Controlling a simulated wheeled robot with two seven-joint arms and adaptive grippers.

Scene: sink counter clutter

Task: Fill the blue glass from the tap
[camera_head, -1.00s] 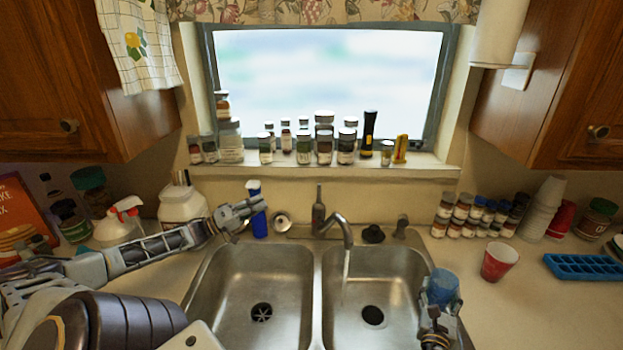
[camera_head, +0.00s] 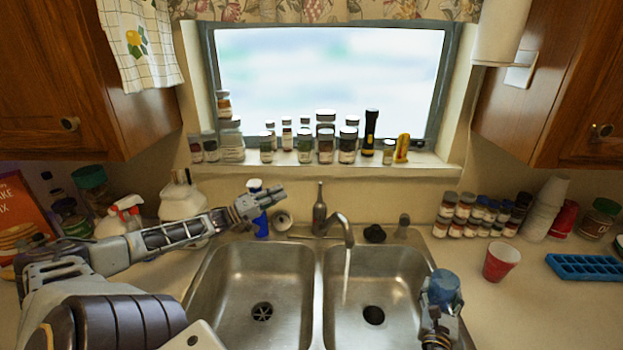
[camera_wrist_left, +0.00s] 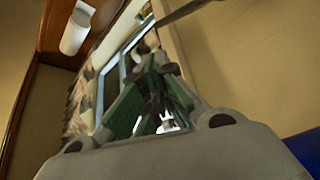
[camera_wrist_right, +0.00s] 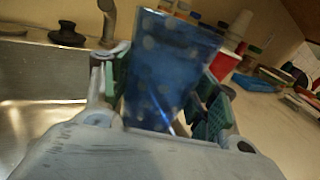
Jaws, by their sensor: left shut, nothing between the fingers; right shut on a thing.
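The blue glass (camera_head: 445,283) is upright in my right gripper (camera_head: 440,300), over the right edge of the right basin. In the right wrist view the glass (camera_wrist_right: 170,70) stands between the two fingers of the gripper (camera_wrist_right: 160,100). The tap (camera_head: 340,222) is behind the sink, its spout over the right basin. A thin stream of water (camera_head: 346,265) falls from it, to the left of the glass. My left gripper (camera_head: 268,196) is shut and empty, left of the tap and in front of a blue bottle. Its closed fingers also show in the left wrist view (camera_wrist_left: 155,95).
The left basin (camera_head: 255,290) is empty. A red cup (camera_head: 501,262), a blue ice tray (camera_head: 585,267), white stacked cups (camera_head: 545,210) and spice jars (camera_head: 480,217) stand on the right counter. Bottles (camera_head: 180,200) crowd the left counter. Jars line the window sill (camera_head: 300,168).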

